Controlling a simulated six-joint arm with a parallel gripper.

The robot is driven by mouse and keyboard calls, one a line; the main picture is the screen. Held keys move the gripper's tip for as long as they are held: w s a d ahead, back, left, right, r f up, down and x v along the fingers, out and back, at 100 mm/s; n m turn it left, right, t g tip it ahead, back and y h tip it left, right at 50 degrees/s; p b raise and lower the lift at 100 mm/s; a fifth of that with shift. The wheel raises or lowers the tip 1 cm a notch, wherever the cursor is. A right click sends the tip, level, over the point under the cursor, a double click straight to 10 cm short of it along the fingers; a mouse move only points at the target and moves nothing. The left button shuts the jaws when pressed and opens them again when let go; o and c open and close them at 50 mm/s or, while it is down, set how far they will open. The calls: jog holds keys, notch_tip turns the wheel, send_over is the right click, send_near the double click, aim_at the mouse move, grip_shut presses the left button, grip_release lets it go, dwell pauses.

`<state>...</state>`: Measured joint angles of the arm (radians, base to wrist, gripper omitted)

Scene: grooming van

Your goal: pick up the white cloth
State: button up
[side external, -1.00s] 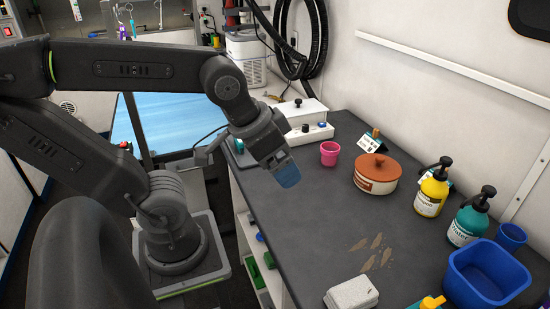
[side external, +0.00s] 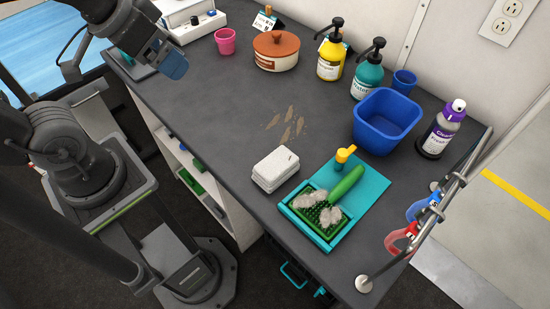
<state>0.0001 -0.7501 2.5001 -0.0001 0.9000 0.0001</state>
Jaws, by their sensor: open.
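The white cloth (side external: 275,170) lies folded into a thick, blocky stack on the dark grey counter (side external: 215,125), near its front edge. My gripper (side external: 174,67) is at the upper left of the view, above the counter's far left part, with blue fingertips pointing down. It is open, with nothing seen in it, and well apart from the cloth. The gap between the fingers is hard to see from this side.
Right of the cloth is a teal tray (side external: 372,190) with a green brush (side external: 346,185) and grey fur clumps. Brown smudges (side external: 285,125) mark the counter behind the cloth. A blue tub (side external: 386,122), bottles, a lidded pot (side external: 276,52) and a pink cup (side external: 226,41) stand farther back. The counter's middle left is clear.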

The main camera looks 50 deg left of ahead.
jog(key=shift+o, duration=0.4)
dwell(0.4)
jog(key=g, duration=0.6)
send_over(278, 160)
notch_tip(278, 160, down, 10)
jog(key=f, duration=0.7)
jog(key=shift+w+a+f, duration=0.2)
jog(key=shift+w+f, duration=0.15)
jog(key=shift+f, duration=0.05)
jog(key=shift+s+d+f, duration=0.1)
jog(key=shift+s+f, duration=0.05)
jog(key=shift+f, duration=0.85)
jog(key=shift+s+d+f, duration=0.1)
jog(key=shift+s+f, duration=0.05)
jog(key=shift+f, duration=0.8)
jog(key=shift+s+d+f, duration=0.1)
jog(key=shift+s+f, duration=0.05)
jog(key=shift+f, duration=0.85)
